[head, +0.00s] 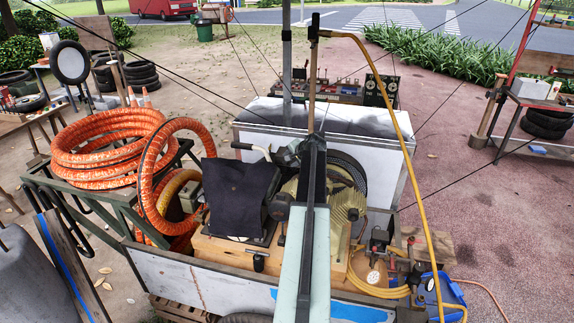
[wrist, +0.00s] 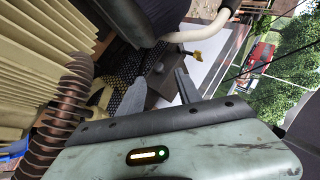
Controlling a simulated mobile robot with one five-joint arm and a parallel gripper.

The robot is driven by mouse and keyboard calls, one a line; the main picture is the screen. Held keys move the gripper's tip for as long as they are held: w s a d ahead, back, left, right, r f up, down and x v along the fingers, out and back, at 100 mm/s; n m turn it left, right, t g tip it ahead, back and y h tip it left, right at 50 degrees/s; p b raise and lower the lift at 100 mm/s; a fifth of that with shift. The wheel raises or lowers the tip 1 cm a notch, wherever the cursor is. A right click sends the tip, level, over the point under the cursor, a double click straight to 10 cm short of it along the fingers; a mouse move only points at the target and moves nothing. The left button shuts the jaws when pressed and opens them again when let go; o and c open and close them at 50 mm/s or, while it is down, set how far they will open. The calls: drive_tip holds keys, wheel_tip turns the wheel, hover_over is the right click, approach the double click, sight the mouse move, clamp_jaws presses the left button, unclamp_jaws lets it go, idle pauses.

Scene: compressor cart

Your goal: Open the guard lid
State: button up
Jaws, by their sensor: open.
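My gripper (wrist: 171,86) is open, with two dark fingers pointing away from the wrist camera and no object visibly held between them. In the head view my gripper (head: 287,155) is small and partly merged with dark parts beside the ribbed yellow compressor block (head: 345,203). A black perforated guard (wrist: 124,84) shows just left of the fingers in the wrist view; it also shows behind the block in the head view (head: 352,165). I cannot make out for certain which part is its lid, or whether the fingers touch it.
A pale bent tube (wrist: 195,36) and a dark rounded part lie close above the fingers. A black cloth (head: 238,190) and orange hose coils (head: 110,145) are left of the compressor. A white panel (head: 255,138) stands behind. A yellow hose (head: 415,160) hangs right.

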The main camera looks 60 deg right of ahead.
drive_tip(key=b+x, duration=0.4)
drive_tip(key=x, duration=0.3)
drive_tip(key=shift+s, duration=0.15)
drive_tip(key=shift+d, duration=0.15)
drive_tip(key=shift+c, duration=0.3)
clamp_jaws()
idle(0.5)
